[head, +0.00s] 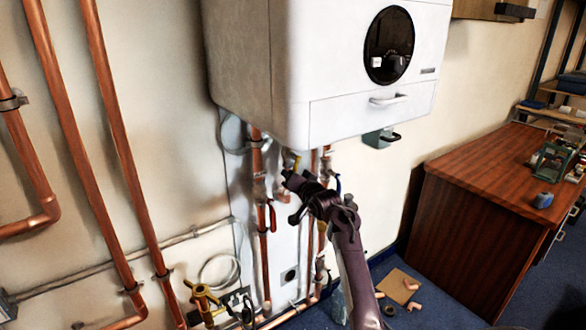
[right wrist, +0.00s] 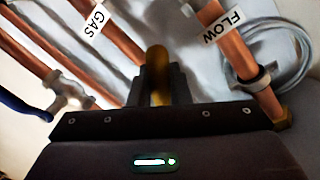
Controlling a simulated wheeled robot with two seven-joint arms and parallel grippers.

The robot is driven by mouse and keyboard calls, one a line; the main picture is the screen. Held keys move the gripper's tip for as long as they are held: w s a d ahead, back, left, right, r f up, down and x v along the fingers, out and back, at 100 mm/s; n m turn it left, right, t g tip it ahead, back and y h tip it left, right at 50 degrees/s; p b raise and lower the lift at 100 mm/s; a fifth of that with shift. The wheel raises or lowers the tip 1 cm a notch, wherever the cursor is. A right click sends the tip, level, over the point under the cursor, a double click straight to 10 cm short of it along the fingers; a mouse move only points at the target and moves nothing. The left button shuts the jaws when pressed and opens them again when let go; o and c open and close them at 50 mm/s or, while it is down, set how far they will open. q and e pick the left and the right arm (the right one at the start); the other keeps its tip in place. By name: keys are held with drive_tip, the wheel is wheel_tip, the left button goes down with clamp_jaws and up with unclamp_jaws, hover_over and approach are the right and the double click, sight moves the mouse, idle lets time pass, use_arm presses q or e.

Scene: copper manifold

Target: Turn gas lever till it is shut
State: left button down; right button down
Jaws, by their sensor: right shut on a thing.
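The gas lever shows in the right wrist view as a yellow handle (right wrist: 158,62) between the two dark fingers of my right gripper (right wrist: 158,88). The fingers are shut on it. A copper pipe with a GAS label (right wrist: 97,18) runs just above and left of it. In the head view my right gripper (head: 289,178) reaches in under the white boiler (head: 330,60). The valve's exact angle is hard to tell. My left gripper is not in view.
A pipe labelled FLOW (right wrist: 222,25) runs right of the lever in the wrist view. A wooden desk (head: 475,230) stands at right.

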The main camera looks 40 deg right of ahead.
drive_tip(key=r+m+p, duration=0.1)
drive_tip(key=m+p, duration=0.1)
drive_tip(key=p, duration=0.1)
drive_tip(key=a+r+m+y+p, duration=0.1)
drive_tip(key=m+p, duration=0.1)
drive_tip(key=p, duration=0.2)
drive_tip(key=a+r+m+p, duration=0.1)
drive_tip(key=m+p, duration=0.1)
drive_tip(key=p, duration=0.2)
drive_tip(key=shift+w+r+y, duration=0.1)
drive_tip(key=shift+r+y, duration=0.2)
drive_tip(key=shift+r+m+p, duration=0.4)
drive_tip(key=shift+m+p, duration=0.8)
drive_tip(key=shift+p, duration=0.05)
drive_tip(key=shift+r+m+y+p, duration=0.1)
drive_tip(key=shift+m+y+p, duration=0.2)
drive_tip(key=shift+m+p, duration=0.1)
drive_tip(key=shift+r, duration=0.1)
drive_tip(key=c, duration=1.4)
unclamp_jaws()
drive_tip(key=s+r, duration=0.1)
drive_tip(key=s, duration=0.6)
drive_tip(key=shift+s+a, duration=0.3)
drive_tip(key=shift+a, duration=0.1)
